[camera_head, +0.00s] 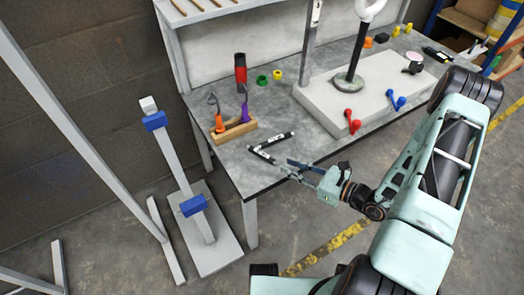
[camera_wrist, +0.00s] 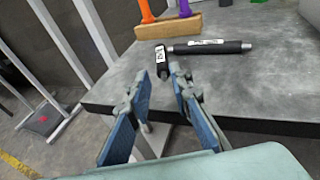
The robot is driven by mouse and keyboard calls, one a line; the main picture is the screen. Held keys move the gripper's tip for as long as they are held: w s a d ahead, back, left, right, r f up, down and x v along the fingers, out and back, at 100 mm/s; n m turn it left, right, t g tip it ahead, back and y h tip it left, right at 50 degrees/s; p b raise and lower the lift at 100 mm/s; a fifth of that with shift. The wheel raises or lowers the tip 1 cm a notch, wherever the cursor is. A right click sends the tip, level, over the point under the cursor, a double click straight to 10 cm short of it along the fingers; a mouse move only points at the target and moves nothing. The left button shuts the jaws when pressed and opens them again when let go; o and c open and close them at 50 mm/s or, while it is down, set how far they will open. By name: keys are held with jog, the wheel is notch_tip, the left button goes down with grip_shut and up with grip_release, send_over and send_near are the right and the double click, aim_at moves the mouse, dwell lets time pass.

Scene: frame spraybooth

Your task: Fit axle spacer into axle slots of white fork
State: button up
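A dark rod with white labels and silver tips (camera_head: 271,143), which looks like the axle spacer, lies on the grey bench near its front left corner. A second dark labelled piece (camera_head: 262,155) meets its left end at an angle. In the wrist view the long rod (camera_wrist: 207,47) lies beyond my fingertips, and the short piece (camera_wrist: 162,62) shows just past the gap between them. My gripper (camera_head: 296,168) is open and empty at the bench's front edge; its blue-padded fingers stand apart in the wrist view (camera_wrist: 161,80). A white curved part (camera_head: 372,9), perhaps the white fork, is cut off at the top.
A wooden block (camera_head: 233,131) with orange and purple-handled tools stands behind the rod. A pale slab (camera_head: 330,100) carries a black post (camera_head: 356,55) and red (camera_head: 352,121) and blue (camera_head: 396,99) handled pieces. A white stand with blue clamps (camera_head: 178,160) is left of the bench.

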aim_at(268, 156)
jog(key=b+x, duration=0.2)
jog(key=x, duration=0.8)
jog(key=shift+w+a+f, duration=0.1)
jog(key=shift+w+a, duration=0.1)
jog(key=shift+w, duration=0.05)
grip_shut()
